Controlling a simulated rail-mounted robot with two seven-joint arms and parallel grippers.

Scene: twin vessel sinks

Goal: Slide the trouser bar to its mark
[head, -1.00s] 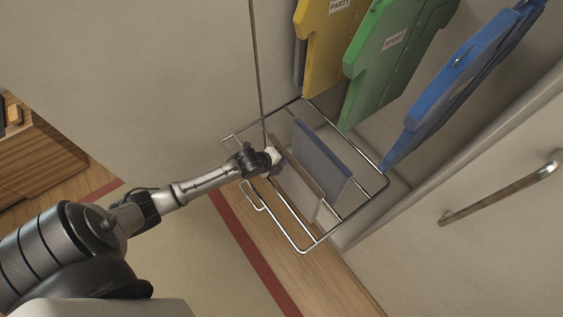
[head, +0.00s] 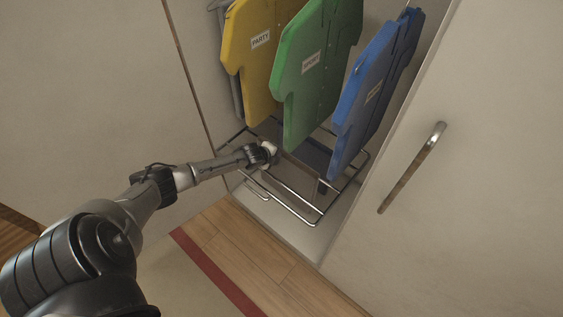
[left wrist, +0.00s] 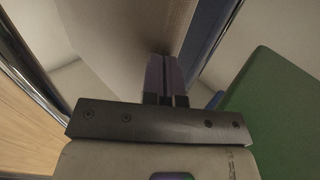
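A chrome wire pull-out rack (head: 295,211) sits low in the wardrobe under the hanging shirts. A dark blue panel (head: 312,153) hangs in it, partly hidden by the shirts. The trouser bar is not clearly distinguishable in the head view, and I cannot make out its mark. My left gripper (head: 273,151) is at the rack's left part, among its rails. In the left wrist view, its purple fingers (left wrist: 165,76) are together, against or very near a brown panel (left wrist: 178,30). Whether they grip its edge or only touch it cannot be seen. My right gripper is out of view.
Yellow (head: 250,60), green (head: 310,65) and blue (head: 372,90) shirt shapes hang close above the rack. A door with a metal handle (head: 412,168) stands at the right. The wood floor (head: 240,250) in front is clear.

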